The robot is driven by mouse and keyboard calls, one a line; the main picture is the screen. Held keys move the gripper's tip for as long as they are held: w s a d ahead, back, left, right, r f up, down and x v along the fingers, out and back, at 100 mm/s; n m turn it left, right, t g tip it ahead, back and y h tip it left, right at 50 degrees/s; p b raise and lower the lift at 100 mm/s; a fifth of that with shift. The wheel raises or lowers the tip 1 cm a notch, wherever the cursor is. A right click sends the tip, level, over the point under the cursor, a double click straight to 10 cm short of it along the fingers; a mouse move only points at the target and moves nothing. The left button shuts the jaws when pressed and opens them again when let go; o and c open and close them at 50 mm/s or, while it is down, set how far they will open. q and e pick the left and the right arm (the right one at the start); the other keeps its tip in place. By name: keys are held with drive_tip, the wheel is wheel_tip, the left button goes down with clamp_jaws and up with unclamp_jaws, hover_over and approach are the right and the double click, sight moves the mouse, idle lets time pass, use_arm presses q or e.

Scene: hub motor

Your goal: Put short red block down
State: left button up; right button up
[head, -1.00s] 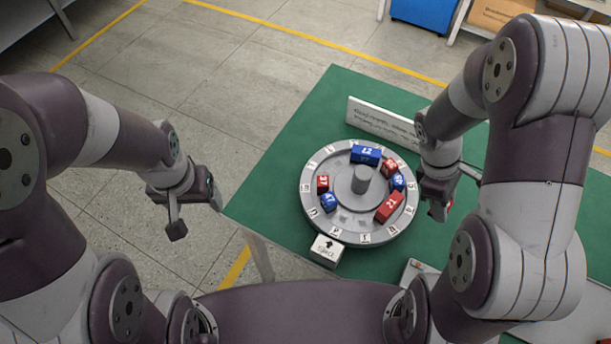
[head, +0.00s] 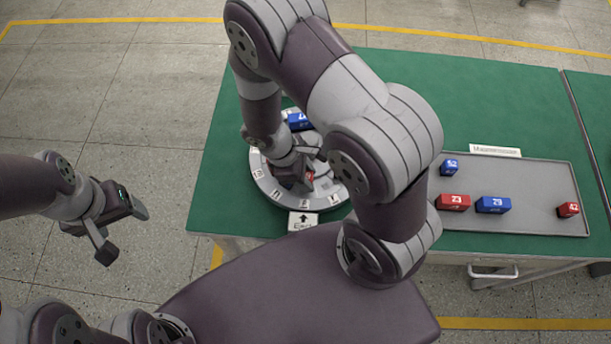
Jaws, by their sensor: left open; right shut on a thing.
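My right gripper (head: 297,180) is over the front part of the round grey wheel (head: 265,189), pointing down. It is shut on the short red block, which is mostly hidden by the gripper. A small patch of red shows beside the fingers, and I cannot tell whether it is the held block or one lying in the wheel. Whether the held block touches the wheel is also unclear. A blue block (head: 299,120) sits at the wheel's back. My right arm hides the wheel's right side and middle. My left gripper (head: 122,229) is open and empty, left of the table above the floor.
A grey tray (head: 535,185) on the green table (head: 390,75) holds a small blue block (head: 450,167), a red block (head: 453,202), a longer blue block (head: 493,205) and a small red block (head: 568,209). A white arrow sign (head: 303,220) stands before the wheel.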

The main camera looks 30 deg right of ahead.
drive_tip(key=shift+d+f, duration=0.15)
drive_tip(key=shift+f, duration=0.8)
drive_tip(key=shift+f, duration=0.1)
